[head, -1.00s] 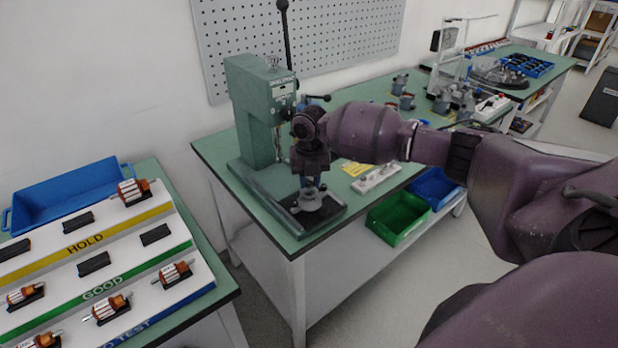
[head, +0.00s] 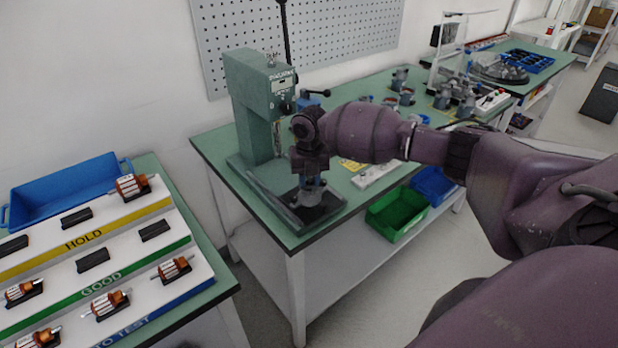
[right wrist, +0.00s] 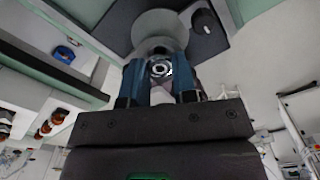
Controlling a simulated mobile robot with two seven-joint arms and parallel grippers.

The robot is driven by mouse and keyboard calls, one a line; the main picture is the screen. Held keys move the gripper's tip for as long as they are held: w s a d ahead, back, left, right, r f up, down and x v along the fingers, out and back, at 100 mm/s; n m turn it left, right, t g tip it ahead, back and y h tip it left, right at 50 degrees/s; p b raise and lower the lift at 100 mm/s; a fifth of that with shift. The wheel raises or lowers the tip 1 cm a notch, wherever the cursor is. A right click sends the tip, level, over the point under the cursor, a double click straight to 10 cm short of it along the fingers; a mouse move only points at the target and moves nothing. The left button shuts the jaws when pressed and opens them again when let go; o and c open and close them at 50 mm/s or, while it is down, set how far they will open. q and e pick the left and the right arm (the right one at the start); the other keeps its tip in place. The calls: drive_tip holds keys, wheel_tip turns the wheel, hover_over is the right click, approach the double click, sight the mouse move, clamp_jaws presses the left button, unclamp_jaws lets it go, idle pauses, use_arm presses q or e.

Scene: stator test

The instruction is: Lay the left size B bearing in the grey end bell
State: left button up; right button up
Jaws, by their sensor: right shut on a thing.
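The grey end bell (head: 308,197) sits on the dark plate at the foot of the green press. My right gripper (head: 312,181) points down right over it, its fingertips at the top of the bell. In the right wrist view the blue-sided fingers (right wrist: 160,72) are shut on the bearing, a small ring (right wrist: 160,69), with the round grey end bell (right wrist: 158,27) just beyond it. I cannot tell whether the bearing touches the bell's seat. My left gripper is not in view.
The green press (head: 256,105) stands close behind my right gripper. A white block (head: 377,172) lies to the right on the bench. Green (head: 397,214) and blue (head: 434,186) bins sit below. A rack of rotors (head: 95,262) is at left.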

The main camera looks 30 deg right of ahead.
drive_tip(key=shift+f, duration=0.3)
drive_tip(key=o, duration=0.7)
wheel_tip(320, 180, up, 11)
drive_tip(key=shift+p, duration=0.3)
drive_tip(key=shift+f, duration=0.1)
idle(0.8)
